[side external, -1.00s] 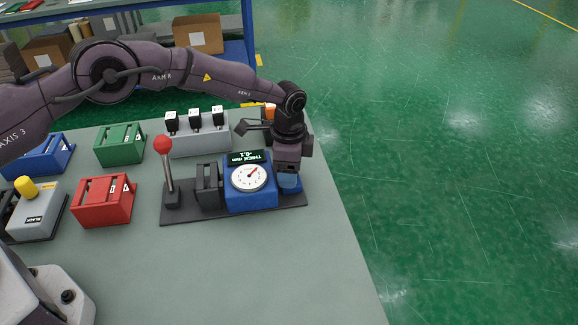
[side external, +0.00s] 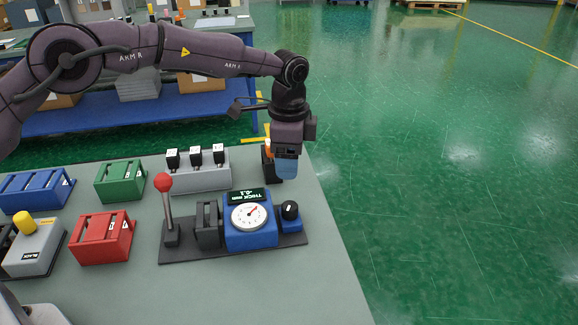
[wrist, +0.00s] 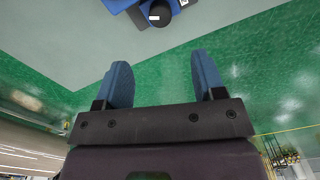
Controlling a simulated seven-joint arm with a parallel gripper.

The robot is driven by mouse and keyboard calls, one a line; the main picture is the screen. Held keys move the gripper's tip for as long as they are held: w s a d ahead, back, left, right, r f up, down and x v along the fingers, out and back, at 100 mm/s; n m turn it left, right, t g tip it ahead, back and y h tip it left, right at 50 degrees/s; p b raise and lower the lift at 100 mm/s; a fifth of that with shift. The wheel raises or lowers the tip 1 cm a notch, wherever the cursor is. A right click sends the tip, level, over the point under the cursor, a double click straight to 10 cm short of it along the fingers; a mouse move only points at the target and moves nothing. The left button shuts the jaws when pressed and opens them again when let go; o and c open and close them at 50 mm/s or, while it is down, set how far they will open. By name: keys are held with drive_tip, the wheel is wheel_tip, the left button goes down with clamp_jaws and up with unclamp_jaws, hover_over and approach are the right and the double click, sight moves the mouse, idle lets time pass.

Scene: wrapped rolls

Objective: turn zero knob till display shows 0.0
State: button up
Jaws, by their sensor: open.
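The black zero knob (side external: 290,210) with a white mark sits on a blue block at the right end of the dark base plate. Beside it is the blue gauge (side external: 251,236) with a white round dial and red needle. Its display (side external: 247,195) reads THICK mm and what looks like -0.1. My gripper (side external: 287,175) hangs above and behind the knob, apart from it. In the wrist view its blue fingers (wrist: 161,68) are open with nothing between them. The knob (wrist: 158,13) shows at the top edge of that view, beyond the fingertips.
A red-ball lever (side external: 165,205) and a dark block (side external: 208,224) share the base plate. A grey block with several black switches (side external: 198,170) stands behind. Red (side external: 102,238), green (side external: 121,181) and blue boxes lie left. The table's right edge is close to the knob.

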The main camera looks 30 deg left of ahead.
sight(289, 205)
wheel_tip(289, 205, down, 12)
idle(0.9)
drive_tip(key=c, duration=0.9)
drive_tip(key=shift+m, duration=1.5)
drive_tip(key=o, duration=0.9)
